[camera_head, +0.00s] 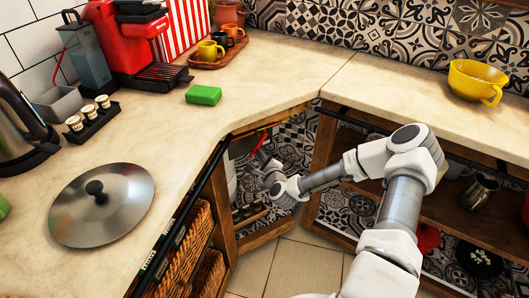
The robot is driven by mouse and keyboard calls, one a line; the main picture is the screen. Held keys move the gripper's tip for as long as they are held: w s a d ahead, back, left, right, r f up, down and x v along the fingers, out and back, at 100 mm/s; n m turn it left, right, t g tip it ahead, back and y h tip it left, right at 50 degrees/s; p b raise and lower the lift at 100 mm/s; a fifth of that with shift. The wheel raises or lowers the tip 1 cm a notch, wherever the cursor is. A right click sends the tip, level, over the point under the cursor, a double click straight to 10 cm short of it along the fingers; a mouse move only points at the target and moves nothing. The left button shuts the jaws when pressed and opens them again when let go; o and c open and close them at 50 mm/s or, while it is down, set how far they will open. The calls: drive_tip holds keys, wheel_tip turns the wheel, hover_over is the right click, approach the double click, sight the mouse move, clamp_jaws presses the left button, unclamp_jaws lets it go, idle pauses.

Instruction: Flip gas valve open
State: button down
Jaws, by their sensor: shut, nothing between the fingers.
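A red handle (260,143), which looks like the gas valve's lever, shows inside the open corner cabinet under the counter. It stands tilted near a yellow pipe (270,127) at the top of the opening. My gripper (262,158) is just below and beside the red handle, its fingers shut and empty. I cannot tell whether the fingertips touch the handle. My wrist covers part of the cabinet's inside. The valve body is too small to make out.
A wooden frame and dark rail (190,205) border the opening on the left. The stone counter (290,75) overhangs above. A white cylinder (232,180) stands inside at left. Wicker baskets (190,245) fill the left shelves. The tiled floor (285,265) is clear.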

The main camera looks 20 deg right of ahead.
sight(254, 151)
drive_tip(key=shift+s+a+r+m+g+y+p, duration=0.2)
drive_tip(key=shift+a+r+m+g+y+p, duration=0.25)
drive_tip(key=shift+m, duration=0.65)
drive_tip(key=r+m, duration=0.1)
drive_tip(key=a+r+m+y+p, duration=0.1)
drive_tip(key=m, duration=0.1)
drive_tip(key=shift+s+a+g+y, duration=0.15)
drive_tip(key=shift+a+g+y, duration=0.1)
drive_tip(key=shift+a, duration=0.05)
drive_tip(key=shift+f, duration=0.1)
drive_tip(key=shift+d, duration=0.1)
drive_tip(key=shift+w+d+r, duration=0.2)
drive_tip(key=shift+d, duration=0.45)
